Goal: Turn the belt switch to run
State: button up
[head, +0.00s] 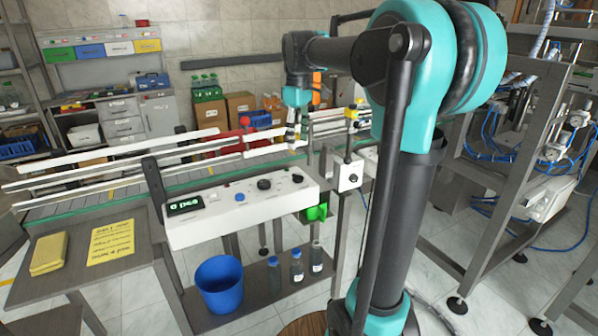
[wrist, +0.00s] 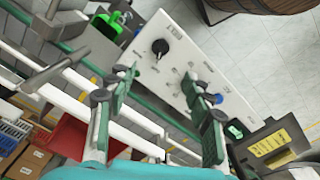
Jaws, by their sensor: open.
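A white control panel (head: 215,222) carries a display (head: 185,204), a blue button (head: 239,197), a large dark knob (head: 264,184) and a smaller dark knob (head: 297,178) near its right end. The labels are too small to read, so I cannot tell which control is the belt switch or how it is set. My gripper (head: 292,140) hangs above and behind the panel's right part. In the wrist view my gripper (wrist: 160,75) is open and empty, its fingers apart over the panel (wrist: 185,58). A black knob (wrist: 160,46) lies beyond the fingertips, untouched. The blue button (wrist: 218,98) shows beside the right finger.
A separate white box (head: 348,175) with a dark knob stands on a post to the right. Conveyor rails (head: 130,160) run behind the panel. A blue bin (head: 219,284) and several bottles (head: 296,266) stand on the shelf below. A yellow note (head: 112,242) lies at left.

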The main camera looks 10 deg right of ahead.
aim_at(298, 175)
notch_tip(298, 175, down, 12)
jog(key=shift+r, duration=0.1)
jog(key=shift+c, duration=0.4)
